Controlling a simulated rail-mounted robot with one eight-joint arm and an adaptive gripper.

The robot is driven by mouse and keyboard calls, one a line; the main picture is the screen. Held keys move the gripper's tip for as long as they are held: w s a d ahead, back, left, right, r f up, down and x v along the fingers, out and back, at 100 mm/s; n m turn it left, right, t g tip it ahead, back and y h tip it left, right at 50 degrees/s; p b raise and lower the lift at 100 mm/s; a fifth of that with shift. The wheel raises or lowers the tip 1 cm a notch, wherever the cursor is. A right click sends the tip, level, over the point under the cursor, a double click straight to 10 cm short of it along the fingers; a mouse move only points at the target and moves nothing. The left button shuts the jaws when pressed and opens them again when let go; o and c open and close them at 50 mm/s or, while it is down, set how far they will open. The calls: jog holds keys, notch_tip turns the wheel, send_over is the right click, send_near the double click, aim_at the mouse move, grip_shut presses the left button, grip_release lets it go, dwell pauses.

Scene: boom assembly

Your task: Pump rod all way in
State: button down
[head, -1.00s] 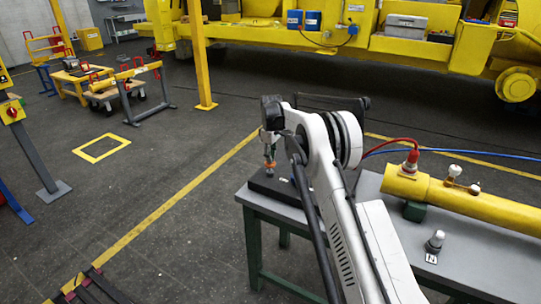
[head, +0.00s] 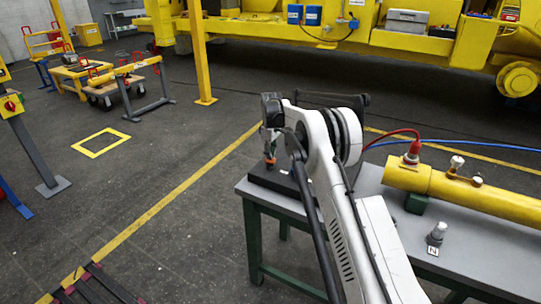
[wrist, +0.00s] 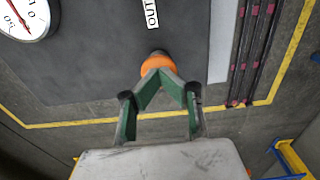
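The pump rod shows as an orange knob (wrist: 158,65) in the wrist view. It stands over a dark block (head: 272,180) on the bench's left end; the rod's lower part is hidden. My gripper (wrist: 160,76) has its green fingers drawn together at the tips, closed against the knob. In the head view my gripper (head: 269,151) points down just above the orange part (head: 270,162). A white label reading OUT (wrist: 152,14) lies beyond the knob in the wrist view.
A round gauge (wrist: 28,18) sits at the wrist view's upper left. A yellow cylinder (head: 470,193) with a red-capped hose fitting (head: 412,152) lies on the grey bench (head: 385,232). A small silver fitting (head: 437,233) stands in front. Open floor lies left of the bench.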

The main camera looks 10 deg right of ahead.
notch_tip(320, 180, up, 14)
jog(key=shift+s, duration=0.15)
dwell(0.4)
dwell(1.0)
jog(key=shift+a+r+b, duration=0.15)
jog(key=shift+r+b, duration=0.2)
jog(key=shift+r, duration=0.35)
jog(key=shift+a+r+b, duration=0.1)
jog(key=shift+r+b, duration=0.2)
jog(key=shift+r, duration=0.35)
jog(key=shift+f, duration=0.15)
notch_tip(320, 180, down, 14)
jog(key=shift+d+r+p, duration=0.1)
jog(key=shift+p, duration=0.2)
